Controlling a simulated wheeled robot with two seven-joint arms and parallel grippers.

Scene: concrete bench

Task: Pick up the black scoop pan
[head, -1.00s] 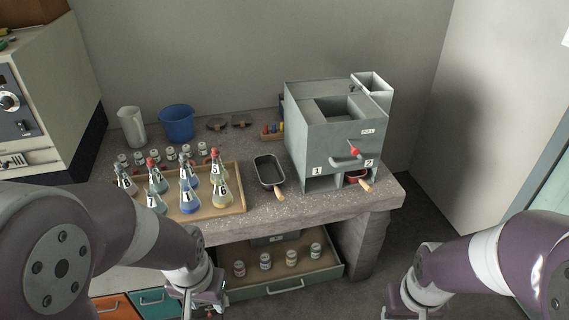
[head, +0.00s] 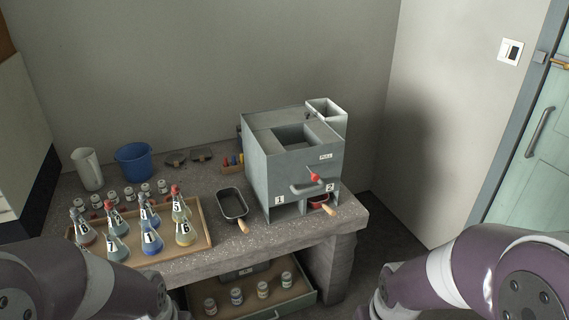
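The black scoop pan (head: 232,203) lies on the concrete bench, left of the grey machine and right of the flask tray. Its wooden handle (head: 243,227) points toward the bench's front edge. Nothing holds it. My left arm enters at the lower left and my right arm at the lower right. Both grippers are below the picture's edge, so their fingers are hidden.
The grey machine (head: 290,165) stands close right of the pan, with a red scoop (head: 318,203) in its slot 2. The wooden tray (head: 205,232) holds several numbered flasks. A drawer (head: 300,297) with small jars is open below the bench front. A blue bucket (head: 133,162) stands behind.

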